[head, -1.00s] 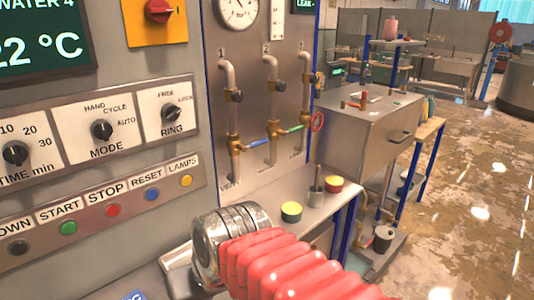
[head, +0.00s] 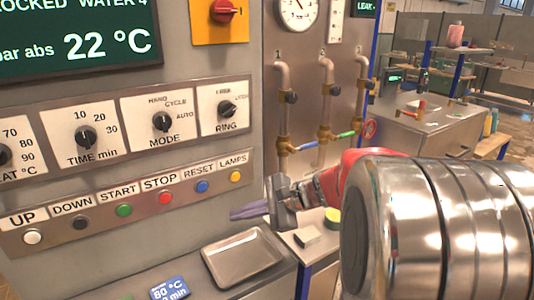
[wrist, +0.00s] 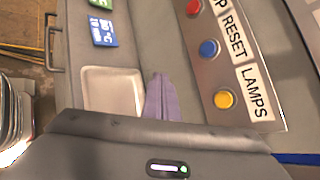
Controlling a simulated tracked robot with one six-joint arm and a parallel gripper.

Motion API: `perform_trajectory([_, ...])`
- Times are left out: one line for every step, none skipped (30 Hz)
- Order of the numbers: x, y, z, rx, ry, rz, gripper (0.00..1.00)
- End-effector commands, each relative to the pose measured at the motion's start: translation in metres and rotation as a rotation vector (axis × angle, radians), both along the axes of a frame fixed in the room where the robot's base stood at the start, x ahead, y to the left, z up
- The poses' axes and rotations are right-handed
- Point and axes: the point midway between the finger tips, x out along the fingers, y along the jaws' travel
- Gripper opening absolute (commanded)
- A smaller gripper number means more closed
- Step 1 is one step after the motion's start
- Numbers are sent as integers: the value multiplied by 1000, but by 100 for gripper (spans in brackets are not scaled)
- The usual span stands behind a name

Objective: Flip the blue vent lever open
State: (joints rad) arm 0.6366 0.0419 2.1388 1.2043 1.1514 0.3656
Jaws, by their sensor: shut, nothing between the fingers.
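The blue vent lever (head: 308,146) sticks out to the right from the brass valve at the foot of the left pipe (head: 283,105). It lies roughly level, across the upright pipe. My gripper (head: 234,214) is shut and empty, below and left of the lever and clearly apart from it. Its purple-grey fingers point left, in front of the panel under the LAMPS button. In the wrist view the closed fingers (wrist: 160,100) show beside the tray and the button strip; the lever is not seen there.
A metal tray (head: 212,263) lies on the ledge below my gripper. A button strip (head: 100,217) runs along the panel. A yellow-topped pot (head: 332,217) stands behind my arm.

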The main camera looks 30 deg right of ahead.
Motion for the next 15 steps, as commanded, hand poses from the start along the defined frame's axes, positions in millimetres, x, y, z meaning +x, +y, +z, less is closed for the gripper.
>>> perform_trajectory([10, -20, -2, 65, 2, -64, 0])
perform_trajectory([16, -31, -1, 104, 0, -100, 0])
perform_trajectory([23, -47, -1, 154, -5, -146, 0])
perform_trajectory([28, -59, -1, 193, -7, -182, 0])
perform_trajectory([32, -71, -1, 230, -12, -218, 0])
perform_trajectory([38, -89, -1, 279, -19, -265, 0])
perform_trajectory([42, -102, -2, 318, -25, -300, 0])
perform_trajectory([45, -116, -2, 355, -32, -336, 0])
perform_trajectory([49, -135, -3, 404, -43, -383, 0])
perform_trajectory([51, -150, -4, 442, -51, -420, 0])
perform_trajectory([53, -165, -5, 477, -61, -454, 0])
perform_trajectory([54, -186, -7, 526, -76, -500, 0])
perform_trajectory([54, -201, -9, 563, -86, -536, 0])
perform_trajectory([54, -218, -11, 598, -98, -571, 0])
perform_trajectory([53, -240, -13, 646, -117, -618, 0])
